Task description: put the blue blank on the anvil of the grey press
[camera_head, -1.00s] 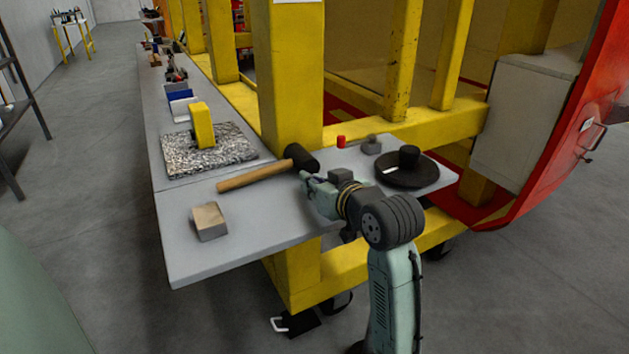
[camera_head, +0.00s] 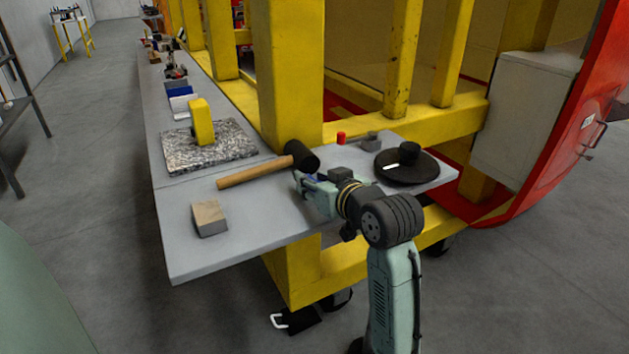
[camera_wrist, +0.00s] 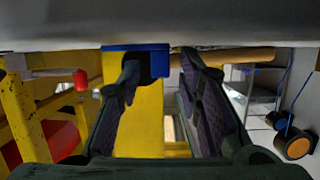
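My gripper (camera_head: 303,182) is low over the near part of the grey bench, beside the hammer head. In the wrist view its two fingers (camera_wrist: 160,68) are apart.
A wooden-handled hammer (camera_head: 250,172) lies left of my gripper. A black round plate (camera_head: 420,175) with a black post is to the right. A small red cylinder (camera_head: 341,138) stands behind. A wood-coloured block (camera_head: 209,219) and a yellow block (camera_head: 202,122) on a speckled slab are left.

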